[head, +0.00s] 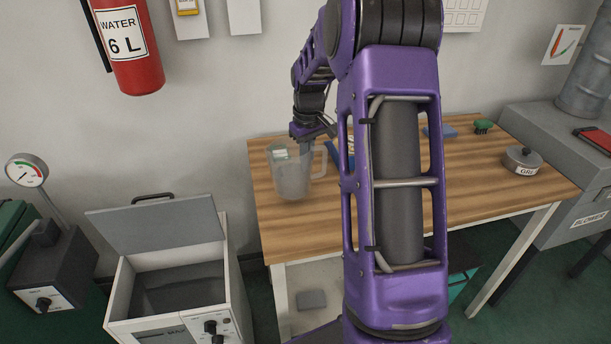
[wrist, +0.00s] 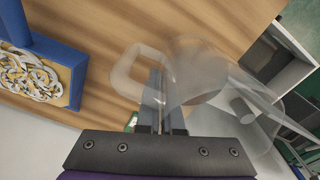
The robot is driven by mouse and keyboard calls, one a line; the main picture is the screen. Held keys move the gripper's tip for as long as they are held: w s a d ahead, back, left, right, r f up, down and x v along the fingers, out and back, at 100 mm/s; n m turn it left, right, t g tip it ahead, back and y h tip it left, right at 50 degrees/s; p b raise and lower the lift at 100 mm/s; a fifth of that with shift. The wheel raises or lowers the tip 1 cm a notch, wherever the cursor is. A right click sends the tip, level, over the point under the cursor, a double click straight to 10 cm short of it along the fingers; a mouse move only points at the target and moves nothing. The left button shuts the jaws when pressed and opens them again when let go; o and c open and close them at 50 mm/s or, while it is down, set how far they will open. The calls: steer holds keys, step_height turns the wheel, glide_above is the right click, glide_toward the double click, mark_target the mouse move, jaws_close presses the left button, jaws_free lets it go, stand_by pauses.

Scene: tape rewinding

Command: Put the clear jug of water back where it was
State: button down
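The clear jug (head: 289,180) is upright at the left end of the wooden table (head: 272,232), its handle to the right. I cannot tell whether its base touches the tabletop. My gripper (head: 304,150) points down at the jug's handle side. In the wrist view the jug (wrist: 200,72) shows as a see-through body with a loop handle on its left. The fingers (wrist: 158,100) are close together between handle and body and look shut on the jug; the exact contact is blurred by the clear material. Any water inside is hard to make out.
An open white bin (head: 225,275) with a raised grey lid (head: 160,225) stands left of the table. My arm hides the table's middle.

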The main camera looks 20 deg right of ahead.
mark_target(307, 174)
steer(key=shift+f, duration=1.9)
steer(key=shift+f, duration=0.2)
steer(key=c, duration=1.1)
jaws_free()
steer(key=r, duration=0.8)
steer(key=r+p, duration=0.1)
steer(key=r, duration=0.3)
steer(key=shift+s+r, duration=0.25)
